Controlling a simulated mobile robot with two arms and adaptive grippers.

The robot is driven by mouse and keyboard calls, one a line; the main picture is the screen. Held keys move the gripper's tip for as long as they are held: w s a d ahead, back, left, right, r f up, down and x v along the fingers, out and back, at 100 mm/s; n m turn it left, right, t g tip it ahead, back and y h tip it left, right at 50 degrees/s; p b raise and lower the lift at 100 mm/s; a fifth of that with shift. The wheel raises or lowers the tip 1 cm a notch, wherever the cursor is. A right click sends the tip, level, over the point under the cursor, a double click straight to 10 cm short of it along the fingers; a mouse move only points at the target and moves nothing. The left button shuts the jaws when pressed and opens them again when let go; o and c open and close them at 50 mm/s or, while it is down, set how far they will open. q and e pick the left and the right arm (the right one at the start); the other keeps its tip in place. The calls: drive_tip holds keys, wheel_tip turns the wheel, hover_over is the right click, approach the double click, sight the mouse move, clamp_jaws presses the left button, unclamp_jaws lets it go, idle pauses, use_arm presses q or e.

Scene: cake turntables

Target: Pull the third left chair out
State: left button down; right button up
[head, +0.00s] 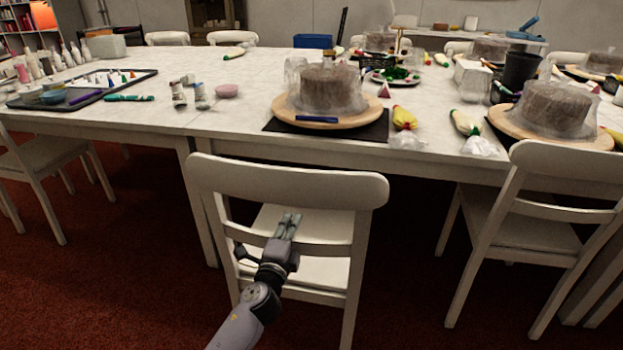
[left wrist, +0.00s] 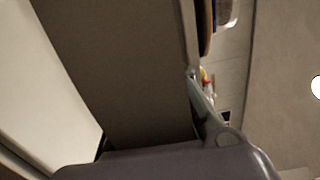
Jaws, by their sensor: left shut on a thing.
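A white wooden chair (head: 350,190) stands in the middle of the head view, its back toward me and its seat at the table's front edge. My left gripper (head: 288,222) reaches in from below and is shut on the chair's middle back slat. In the left wrist view, a broad pale chair surface (left wrist: 70,50) and a darker grey-brown one fill much of the picture close to the camera. One finger (left wrist: 208,115) shows beside them; the grip itself is mostly hidden there. My right gripper is not in view.
A long white table (head: 240,130) bears wrapped cakes (head: 325,92) on turntables, piping bags and a dark tray (head: 85,92) of tools. Another white chair (head: 520,220) stands to the right, and one (head: 45,165) at the left. Red carpet (head: 120,270) is clear left of the held chair.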

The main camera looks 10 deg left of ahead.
use_arm(q)
wheel_tip(320, 180, down, 2)
drive_tip(key=shift+s+d+f, duration=0.1)
drive_tip(key=c, duration=1.8)
unclamp_jaws()
drive_tip(key=shift+w+f, duration=0.15)
drive_tip(key=shift+w, duration=0.1)
drive_tip(key=o, duration=0.8)
drive_tip(key=shift+w, duration=0.1)
drive_tip(key=shift+c, duration=0.2)
drive_tip(key=shift+a+r, duration=0.2)
